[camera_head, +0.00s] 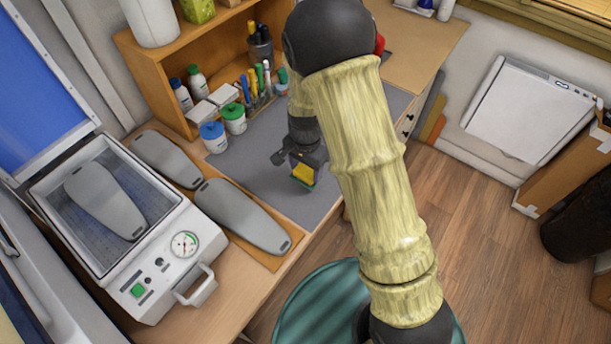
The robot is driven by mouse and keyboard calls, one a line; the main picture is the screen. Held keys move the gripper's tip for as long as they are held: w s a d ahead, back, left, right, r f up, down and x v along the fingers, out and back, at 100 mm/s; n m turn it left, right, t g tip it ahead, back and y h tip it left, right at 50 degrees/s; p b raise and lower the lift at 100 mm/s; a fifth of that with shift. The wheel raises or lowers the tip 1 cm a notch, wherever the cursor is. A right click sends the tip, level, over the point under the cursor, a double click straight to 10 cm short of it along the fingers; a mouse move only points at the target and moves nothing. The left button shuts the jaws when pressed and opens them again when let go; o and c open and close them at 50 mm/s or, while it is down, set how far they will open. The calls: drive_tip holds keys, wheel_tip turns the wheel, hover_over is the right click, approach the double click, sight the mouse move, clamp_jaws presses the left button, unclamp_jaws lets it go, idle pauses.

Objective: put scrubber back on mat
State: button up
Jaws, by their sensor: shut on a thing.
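A yellow scrubber (302,174) with a green lower edge is in my gripper (300,160). My gripper is shut on it and points down over the grey mat (246,168) on the desk. The scrubber is over the front right part of the mat; I cannot tell whether it touches the mat or hangs just above it. My own arm crosses the view and hides the right part of the mat.
White and blue-lidded jars (213,137), a green-lidded jar (233,118) and several pens stand along the mat's back edge by a wooden shelf (150,78). Grey insoles (243,215) lie left on an orange board. A forming machine (150,275) stands at the left.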

sight(305, 178)
drive_tip(key=shift+f+p, duration=0.35)
drive_tip(key=shift+f, duration=1.75)
drive_tip(key=shift+f, duration=0.15)
drive_tip(key=o, duration=1)
drive_tip(key=shift+o, duration=0.2)
wheel_tip(305, 178, up, 12)
drive_tip(key=shift+r+b, duration=0.2)
drive_tip(key=shift+b, duration=0.45)
